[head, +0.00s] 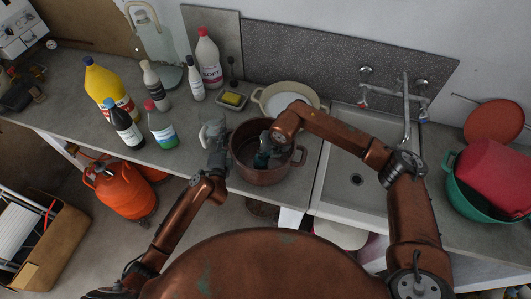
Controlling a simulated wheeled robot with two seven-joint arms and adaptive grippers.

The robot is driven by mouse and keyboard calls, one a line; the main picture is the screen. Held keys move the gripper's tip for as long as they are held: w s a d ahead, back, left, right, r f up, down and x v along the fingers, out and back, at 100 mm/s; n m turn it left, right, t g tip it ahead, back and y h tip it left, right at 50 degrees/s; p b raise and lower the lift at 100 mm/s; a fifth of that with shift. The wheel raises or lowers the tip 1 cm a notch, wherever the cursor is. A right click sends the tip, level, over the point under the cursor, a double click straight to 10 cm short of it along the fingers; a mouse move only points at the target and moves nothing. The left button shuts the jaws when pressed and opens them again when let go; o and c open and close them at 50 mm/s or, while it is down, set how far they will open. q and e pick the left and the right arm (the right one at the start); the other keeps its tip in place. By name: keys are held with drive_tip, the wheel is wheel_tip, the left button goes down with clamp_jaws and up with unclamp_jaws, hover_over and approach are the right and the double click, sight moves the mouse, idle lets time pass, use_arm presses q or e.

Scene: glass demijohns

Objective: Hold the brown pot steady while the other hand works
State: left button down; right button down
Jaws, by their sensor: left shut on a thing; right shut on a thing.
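The brown pot (256,178) stands upright on the counter, left of the sink, with one handle (300,156) at its right. My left gripper (219,150) is at the pot's left side, shut, apparently on the left handle, which it hides. My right gripper (268,146) reaches over the pot from the right and points down into it. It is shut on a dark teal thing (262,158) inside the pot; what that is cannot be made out. My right arm covers part of the pot's back rim.
A pale bowl (266,98) stands behind the pot, a yellow sponge in a dish (232,99) behind left. Several bottles, including a yellow one (105,88), stand further left. The sink (350,160) with its tap (405,100) is right, then a green basin (470,195) with a red tub.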

wheel_tip(320, 180, up, 17)
drive_tip(key=shift+f, duration=0.15)
idle(1.1)
use_arm(q)
drive_tip(key=c, duration=1.8)
unclamp_jaws()
drive_tip(key=s, duration=1.2)
drive_tip(key=shift+a+r, duration=0.3)
drive_tip(key=shift+a, duration=0.05)
